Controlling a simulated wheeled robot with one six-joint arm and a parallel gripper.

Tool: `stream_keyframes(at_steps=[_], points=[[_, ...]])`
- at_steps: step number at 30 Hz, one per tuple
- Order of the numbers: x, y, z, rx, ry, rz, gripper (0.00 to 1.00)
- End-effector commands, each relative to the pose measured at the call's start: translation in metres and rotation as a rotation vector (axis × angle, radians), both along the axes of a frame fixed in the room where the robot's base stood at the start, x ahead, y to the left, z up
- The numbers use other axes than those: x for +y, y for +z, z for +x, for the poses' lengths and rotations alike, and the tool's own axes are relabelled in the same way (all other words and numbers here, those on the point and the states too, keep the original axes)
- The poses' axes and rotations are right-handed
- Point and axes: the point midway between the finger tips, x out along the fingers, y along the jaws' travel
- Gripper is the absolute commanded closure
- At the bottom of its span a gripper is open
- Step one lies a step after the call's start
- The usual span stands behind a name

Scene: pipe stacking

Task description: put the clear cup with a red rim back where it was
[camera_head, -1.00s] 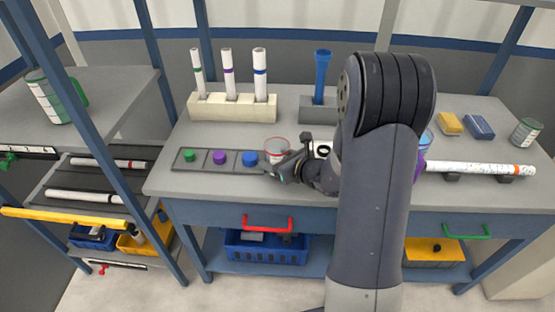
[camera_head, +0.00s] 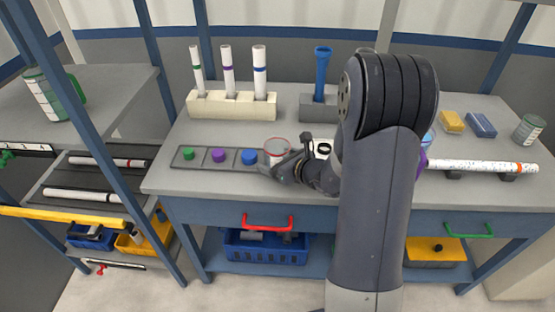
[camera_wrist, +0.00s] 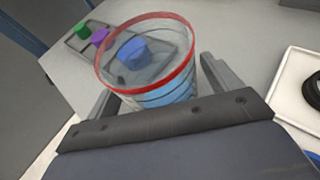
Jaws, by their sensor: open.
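The clear cup with a red rim (camera_head: 277,146) stands upright on the workbench, just right of the blue knob of the dark strip. In the wrist view the cup (camera_wrist: 150,65) sits between the two fingers of my gripper (camera_wrist: 160,85). Blue shows through its clear wall, with dark lines around it. In the head view my gripper (camera_head: 274,167) is low at the cup's near side. The fingers are open, one on each side of the cup. Whether either finger touches it, I cannot tell. The cup's base is hidden by my gripper.
The dark strip (camera_head: 175,164) with green, purple and blue knobs lies left of the cup. A cream block (camera_head: 232,107) holds three white pipes behind it. A white tray (camera_wrist: 290,92) with a black ring is to the right. A speckled pipe (camera_head: 480,166) lies farther right.

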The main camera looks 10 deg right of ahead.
Motion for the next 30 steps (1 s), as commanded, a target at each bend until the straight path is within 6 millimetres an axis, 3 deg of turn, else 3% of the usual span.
stream_keyframes(at_steps=[8,14,24,30], points=[[0.0,0.003,0.0,0.0,0.0,0.0,0.16],[0.0,0.018,0.0,0.0,0.0,0.0,0.16],[-0.035,0.044,-0.066,-0.003,-0.005,-0.001,0.16],[-0.046,0.054,-0.089,-0.001,-0.003,-0.001,0.16]])
